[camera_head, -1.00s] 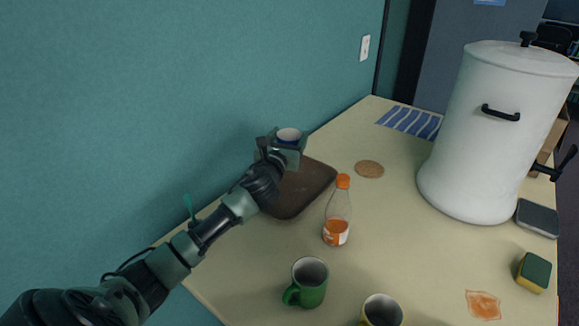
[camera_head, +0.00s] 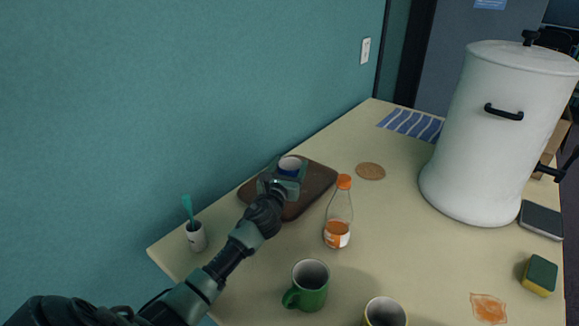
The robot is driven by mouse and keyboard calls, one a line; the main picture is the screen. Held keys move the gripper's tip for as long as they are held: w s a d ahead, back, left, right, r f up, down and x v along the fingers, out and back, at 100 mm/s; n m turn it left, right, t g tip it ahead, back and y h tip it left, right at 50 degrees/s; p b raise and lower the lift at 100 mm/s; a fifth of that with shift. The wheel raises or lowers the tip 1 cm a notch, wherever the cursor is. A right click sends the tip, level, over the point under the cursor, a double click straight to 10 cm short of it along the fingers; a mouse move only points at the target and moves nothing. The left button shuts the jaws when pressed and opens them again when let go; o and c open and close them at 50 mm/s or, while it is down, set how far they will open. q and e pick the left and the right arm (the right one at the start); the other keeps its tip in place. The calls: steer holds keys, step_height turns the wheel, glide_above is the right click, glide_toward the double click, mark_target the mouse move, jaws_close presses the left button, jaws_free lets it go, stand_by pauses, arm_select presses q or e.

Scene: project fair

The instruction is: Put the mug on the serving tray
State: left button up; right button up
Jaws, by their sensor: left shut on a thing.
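My left gripper (camera_head: 284,182) is shut on a small mug with a white inside and a blue band (camera_head: 289,167). It holds the mug upright over the brown serving tray (camera_head: 318,183), which lies near the wall. I cannot tell whether the mug touches the tray; the gripper hides its lower part. A green mug (camera_head: 309,287) stands at the front of the table, and another mug with a yellowish rim (camera_head: 385,312) is cut off by the bottom edge. My right gripper is not in view.
A bottle with an orange cap (camera_head: 338,220) stands close to the tray's right side. A cup with a toothbrush (camera_head: 196,235) is at the left edge. A cork coaster (camera_head: 370,171), a big white urn (camera_head: 485,140), a sponge (camera_head: 540,275) and an orange spill (camera_head: 488,308) are farther right.

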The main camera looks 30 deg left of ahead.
arm_select(q)
steer(key=o, duration=1.7)
steer(key=shift+f, duration=0.1)
steer(key=shift+o, duration=0.2)
steer(key=v, duration=1.2)
steer(key=shift+b, duration=0.3)
